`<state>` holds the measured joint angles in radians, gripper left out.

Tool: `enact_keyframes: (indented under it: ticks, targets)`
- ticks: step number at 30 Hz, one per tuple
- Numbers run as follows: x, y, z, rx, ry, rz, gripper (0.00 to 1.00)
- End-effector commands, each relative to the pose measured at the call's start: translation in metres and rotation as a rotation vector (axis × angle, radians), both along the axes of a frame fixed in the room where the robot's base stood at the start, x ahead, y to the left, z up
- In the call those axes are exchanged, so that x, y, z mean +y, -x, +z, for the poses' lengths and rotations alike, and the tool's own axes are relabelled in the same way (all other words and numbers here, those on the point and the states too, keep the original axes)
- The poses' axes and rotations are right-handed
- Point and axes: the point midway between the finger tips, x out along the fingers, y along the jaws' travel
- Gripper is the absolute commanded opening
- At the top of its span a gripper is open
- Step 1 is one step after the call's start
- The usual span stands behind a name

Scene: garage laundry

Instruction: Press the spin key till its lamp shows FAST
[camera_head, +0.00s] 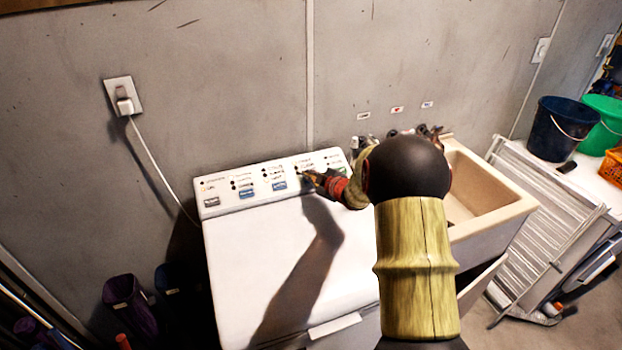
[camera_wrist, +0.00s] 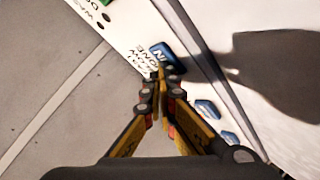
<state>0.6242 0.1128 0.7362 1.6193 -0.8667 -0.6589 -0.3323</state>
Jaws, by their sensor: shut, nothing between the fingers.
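The washer (camera_head: 280,270) has a sloped white control panel (camera_head: 228,184) along its back edge, with a row of coloured keys. My gripper (camera_head: 308,178) reaches over the right half of the panel. In the wrist view, my gripper's (camera_wrist: 160,78) fingers are shut and empty, their tips beside a blue key (camera_wrist: 162,53) whose label ends in "IN". I cannot tell whether the tips touch the key or panel. The fingers partly cover the printed lines beside this key. Its lamps are hidden or too small to read, so I cannot tell which is lit.
Two more blue keys (camera_wrist: 207,109) lie at the lower right in the wrist view; a green key (camera_wrist: 106,2) is at its top edge. A utility sink (camera_head: 495,200) stands right of the washer. A plugged cord (camera_head: 158,165) hangs on the wall at left.

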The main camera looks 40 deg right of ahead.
Motion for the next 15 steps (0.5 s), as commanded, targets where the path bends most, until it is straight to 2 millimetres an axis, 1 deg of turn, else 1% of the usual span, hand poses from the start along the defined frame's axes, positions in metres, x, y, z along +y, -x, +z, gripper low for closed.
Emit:
enact_keyframes:
  ticks: [1,2,12,15]
  targets:
    - [0.001,0.002,-0.005,0.009,-0.004,-0.001,0.0]
    - [0.001,0.002,-0.004,0.009,-0.004,-0.001,0.0]
    - [0.002,0.008,0.013,0.006,-0.003,-0.001,0.0]
    - [0.002,0.009,0.014,0.005,-0.002,0.0,0.0]
